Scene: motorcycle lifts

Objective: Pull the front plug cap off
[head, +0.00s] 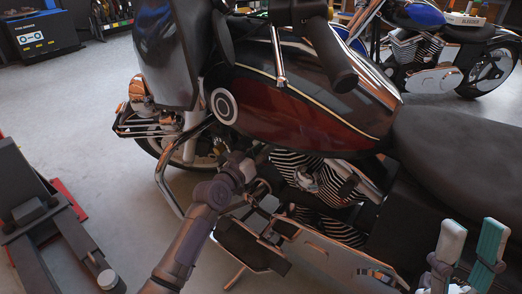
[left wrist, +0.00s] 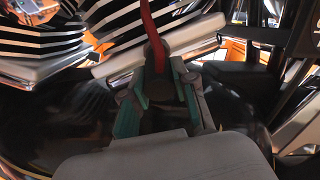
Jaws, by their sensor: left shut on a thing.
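The motorcycle with a dark red tank (head: 300,105) fills the middle of the head view. My left arm reaches its finned engine (head: 305,172), where my left gripper (head: 258,160) is partly hidden. In the left wrist view, the left gripper (left wrist: 158,85) is shut around a dark plug cap (left wrist: 158,58) with a red lead (left wrist: 148,20) rising from it. Engine fins (left wrist: 40,45) show just beyond. Whether the cap still sits on its plug is hidden. My right gripper (head: 472,230) is open and empty at the lower right, beside the seat.
The black seat (head: 460,150) lies right of the tank. A handlebar grip (head: 330,50) hangs above the tank. A lift part with a red base (head: 68,200) stands at left. A second motorcycle (head: 430,50) is behind.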

